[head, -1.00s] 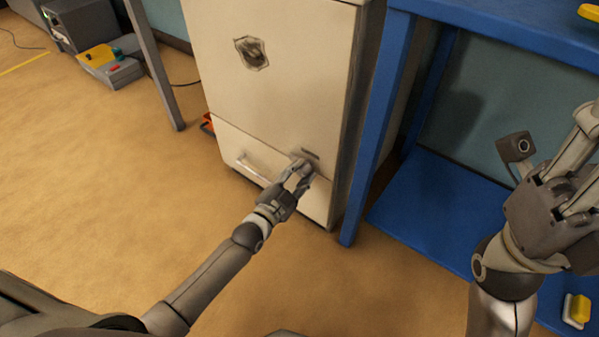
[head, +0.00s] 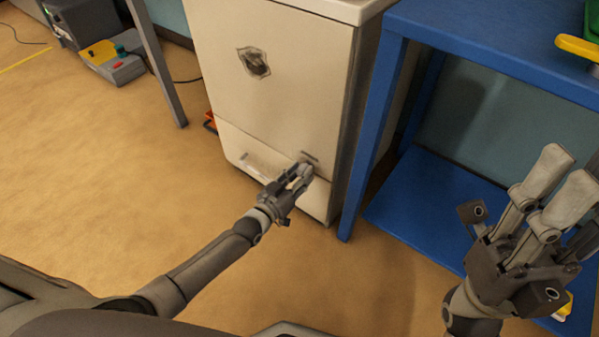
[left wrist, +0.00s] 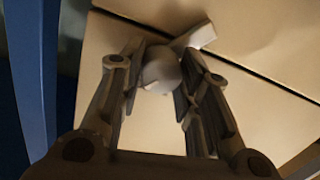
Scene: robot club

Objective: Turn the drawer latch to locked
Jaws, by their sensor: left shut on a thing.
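The latch (head: 310,158) is a small pale piece on the cream cabinet's front, near the drawer's upper right corner. In the left wrist view the latch (left wrist: 161,70) has a rounded knob and a short arm pointing to the upper right, over the dark seam. My left gripper (head: 301,172) is shut on the latch, with one finger on each side of the knob in the left wrist view (left wrist: 158,78). The drawer (head: 233,142) is closed, with a pale bar handle (head: 262,168). My right gripper (head: 563,182) is raised at the right, empty, its fingers apart.
A blue table (head: 480,35) with a lower shelf (head: 425,200) stands close to the cabinet's right side. Its blue leg (head: 368,140) is near the latch. A grey box (head: 120,68) lies on the floor far left.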

